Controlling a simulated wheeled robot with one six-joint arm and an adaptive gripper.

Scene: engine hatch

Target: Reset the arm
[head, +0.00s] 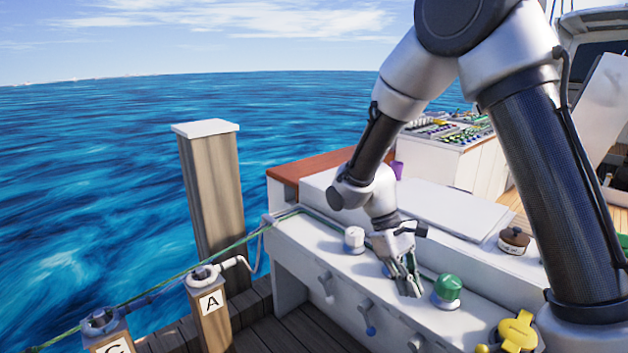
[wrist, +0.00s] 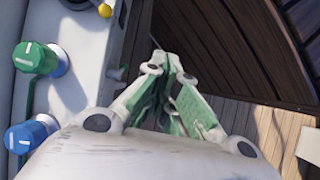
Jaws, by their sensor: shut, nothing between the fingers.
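My arm reaches down from the top right of the head view, bent at its joints. My gripper (head: 410,284) hangs at its end, pointing down by the white console (head: 300,232), between a white knob (head: 355,237) and a green knob (head: 447,289). In the wrist view my gripper (wrist: 172,62) has its fingers together with nothing between them. There the fingers show over wooden planks, beside the console edge. Whether the fingertips touch the console cannot be told.
A yellow handle (head: 516,330) sits at the console's near right. A brown-lidded pot (head: 514,240) stands behind. A green rope (head: 160,285) runs past posts marked A (head: 211,312) and C. In the wrist view a blue knob (wrist: 30,132) is at left. Open water lies beyond.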

